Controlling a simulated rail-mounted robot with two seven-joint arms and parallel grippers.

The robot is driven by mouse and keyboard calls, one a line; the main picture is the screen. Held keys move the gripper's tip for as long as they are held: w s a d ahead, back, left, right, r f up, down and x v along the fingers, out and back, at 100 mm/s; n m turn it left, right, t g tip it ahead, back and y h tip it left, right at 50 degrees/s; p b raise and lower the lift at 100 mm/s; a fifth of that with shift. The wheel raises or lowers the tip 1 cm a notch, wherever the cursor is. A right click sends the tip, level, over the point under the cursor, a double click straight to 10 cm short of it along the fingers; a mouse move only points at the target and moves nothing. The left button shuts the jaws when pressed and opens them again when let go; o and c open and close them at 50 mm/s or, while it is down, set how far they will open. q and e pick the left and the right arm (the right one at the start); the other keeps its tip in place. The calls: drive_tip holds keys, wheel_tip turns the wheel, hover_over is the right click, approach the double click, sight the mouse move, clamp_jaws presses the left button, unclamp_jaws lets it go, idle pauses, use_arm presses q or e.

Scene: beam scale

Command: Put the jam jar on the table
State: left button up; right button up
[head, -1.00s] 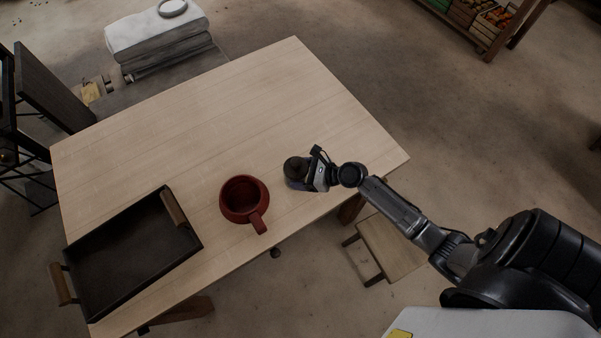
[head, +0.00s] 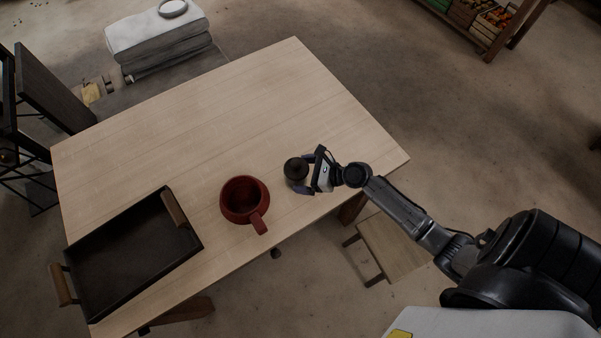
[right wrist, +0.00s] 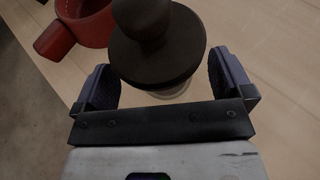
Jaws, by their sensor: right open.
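The jam jar (head: 296,168), with a dark knobbed lid, stands upright on the wooden table (head: 200,120), right of the red mug. In the right wrist view the jar (right wrist: 158,50) shows its round dark lid and a sliver of pale body below it. My right gripper (head: 306,175) is open at the jar. In the right wrist view its two fingers (right wrist: 165,88) are on either side of the jar's near side, with gaps between them and the lid. My left gripper is not in view.
A red mug (head: 238,198) stands left of the jar, its handle toward the table's near edge. A dark tray (head: 125,255) with wooden handles lies at the table's left end. The table's far half is clear. A stool (head: 392,247) stands by the near edge.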

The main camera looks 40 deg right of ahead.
drive_tip(key=v, duration=1.1)
drive_tip(key=s+a+n+g, duration=0.1)
drive_tip(key=a+n, duration=0.1)
drive_tip(key=s+a+f+n+g, duration=0.1)
drive_tip(key=a+n, duration=0.1)
drive_tip(key=n, duration=0.1)
drive_tip(key=s+a+f+n, duration=0.1)
drive_tip(key=a+n, duration=0.1)
drive_tip(key=n, duration=0.1)
drive_tip(key=shift+s+a+g, duration=0.1)
drive_tip(key=shift+a+g, duration=0.05)
drive_tip(key=shift+g, duration=0.25)
drive_tip(key=s+a+n+g+h, duration=0.2)
drive_tip(key=s+n, duration=0.3)
drive_tip(key=n, duration=0.6)
drive_tip(key=s+a+r+n+g+h, duration=0.1)
drive_tip(key=s+a+n+h, duration=0.3)
drive_tip(key=n, duration=0.8)
drive_tip(key=shift+s+a+r+g+h, duration=0.25)
drive_tip(key=shift+s+g+h, duration=0.25)
drive_tip(key=shift+g, duration=0.4)
